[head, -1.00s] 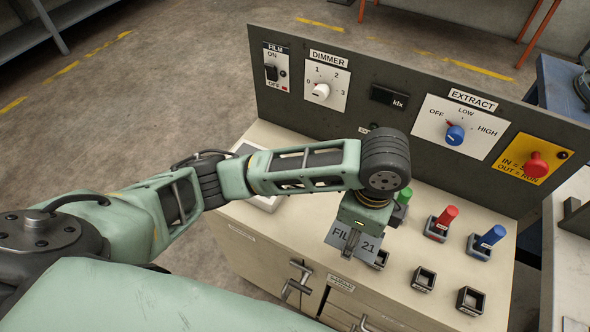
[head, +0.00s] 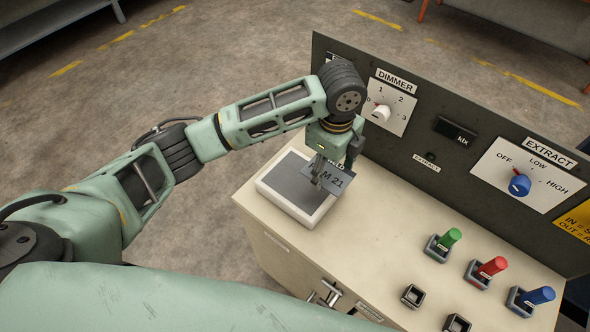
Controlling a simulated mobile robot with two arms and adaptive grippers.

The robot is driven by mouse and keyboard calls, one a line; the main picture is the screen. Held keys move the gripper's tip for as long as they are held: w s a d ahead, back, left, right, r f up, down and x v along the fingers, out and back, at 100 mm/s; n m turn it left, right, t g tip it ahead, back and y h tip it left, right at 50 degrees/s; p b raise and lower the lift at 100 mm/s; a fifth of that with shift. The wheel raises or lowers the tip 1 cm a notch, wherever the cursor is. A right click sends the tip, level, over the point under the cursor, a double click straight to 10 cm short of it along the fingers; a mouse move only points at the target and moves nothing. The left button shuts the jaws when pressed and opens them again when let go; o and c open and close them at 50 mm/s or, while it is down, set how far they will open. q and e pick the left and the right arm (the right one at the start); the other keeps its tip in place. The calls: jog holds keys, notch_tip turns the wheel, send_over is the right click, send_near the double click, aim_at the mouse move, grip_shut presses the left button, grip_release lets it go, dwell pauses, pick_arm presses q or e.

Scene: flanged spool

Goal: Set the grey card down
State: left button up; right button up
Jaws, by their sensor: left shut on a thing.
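The card is tilted and appears over the right part of a white-rimmed tray (head: 310,217) with a dark grey inside. I cannot tell whether the card touches the tray. The fingers and part of the gripper hide some of the lettering. My right gripper is not in view.
An upright dark panel (head: 455,137) with knobs rises behind. The benchtop between tray and pegs is clear.

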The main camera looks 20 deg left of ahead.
pick_arm(q)
jog(key=p, duration=0.1)
send_near(300, 181)
jog(key=shift+s+d+f, duration=0.25)
jog(key=shift+d+f, duration=0.35)
jog(key=shift+d, duration=0.1)
jog(key=shift+w+a+f+p, duration=0.3)
jog(key=shift+a+f+p, duration=0.2)
jog(key=shift+a+f, duration=0.3)
notch_tip(300, 181, down, 3)
jog(key=shift+d+f+p, duration=0.1)
jog(key=shift+f+p, duration=0.1)
jog(key=shift+p, duration=0.3)
jog(key=shift+f, duration=0.3)
jog(key=o, duration=0.9)
jog(key=shift+o, duration=1.3)
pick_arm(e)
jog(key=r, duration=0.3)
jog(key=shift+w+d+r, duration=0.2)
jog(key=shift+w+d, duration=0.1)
